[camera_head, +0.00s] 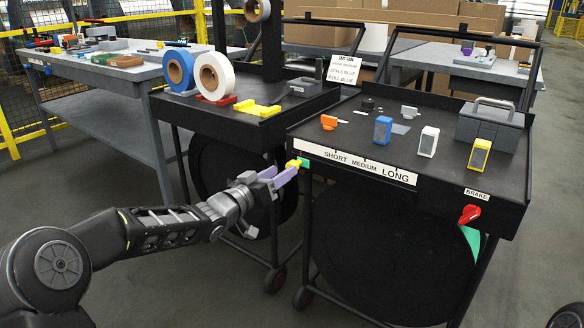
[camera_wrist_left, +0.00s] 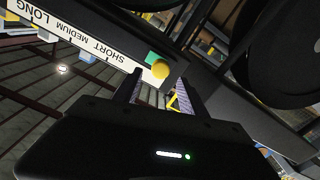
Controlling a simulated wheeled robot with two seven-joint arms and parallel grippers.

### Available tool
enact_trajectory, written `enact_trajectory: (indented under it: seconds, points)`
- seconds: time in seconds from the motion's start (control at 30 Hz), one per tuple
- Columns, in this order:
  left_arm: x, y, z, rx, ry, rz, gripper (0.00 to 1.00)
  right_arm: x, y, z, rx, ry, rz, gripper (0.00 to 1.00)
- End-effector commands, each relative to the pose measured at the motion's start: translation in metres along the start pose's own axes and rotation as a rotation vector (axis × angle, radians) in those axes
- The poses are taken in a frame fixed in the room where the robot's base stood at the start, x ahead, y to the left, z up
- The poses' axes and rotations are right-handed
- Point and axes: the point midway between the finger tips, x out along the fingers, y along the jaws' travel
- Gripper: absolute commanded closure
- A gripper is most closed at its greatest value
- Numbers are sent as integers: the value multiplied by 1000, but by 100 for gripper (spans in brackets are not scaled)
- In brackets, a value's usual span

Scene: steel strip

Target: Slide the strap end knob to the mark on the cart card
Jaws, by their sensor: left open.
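The yellow knob (camera_head: 293,163) sits beside a small green piece (camera_head: 305,163) at the left end of the white card (camera_head: 366,166) on the cart's front edge. The card reads SHORT, MEDIUM, LONG from left to right. In the left wrist view the round knob (camera_wrist_left: 161,69) shows just past and between the open fingers (camera_wrist_left: 158,88); contact cannot be told. The card (camera_wrist_left: 80,38) also shows there, upside down. My right gripper is not in view.
The black cart (camera_head: 400,190) carries a blue block (camera_head: 383,130), a white block (camera_head: 428,142), a yellow block (camera_head: 479,154) and a grey case (camera_head: 490,125). A red brake lever (camera_head: 469,213) is at its front right. Another cart (camera_head: 235,126) with tape rolls stands behind left.

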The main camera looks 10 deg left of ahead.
Motion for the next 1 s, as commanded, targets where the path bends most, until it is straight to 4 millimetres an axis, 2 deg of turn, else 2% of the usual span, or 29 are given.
enact_trajectory:
  seconds: [0.1,0.3,0.47,0.7,1.0]
  points:
    - [20,1,3,-1,1,3,51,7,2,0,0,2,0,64]
    - [48,1,2,-1,0,2,51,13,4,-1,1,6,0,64]
    - [57,0,1,-1,0,0,51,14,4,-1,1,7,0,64]
    - [58,0,1,-1,-1,0,51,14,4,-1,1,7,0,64]
    - [57,0,1,-1,-1,0,74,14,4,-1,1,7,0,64]
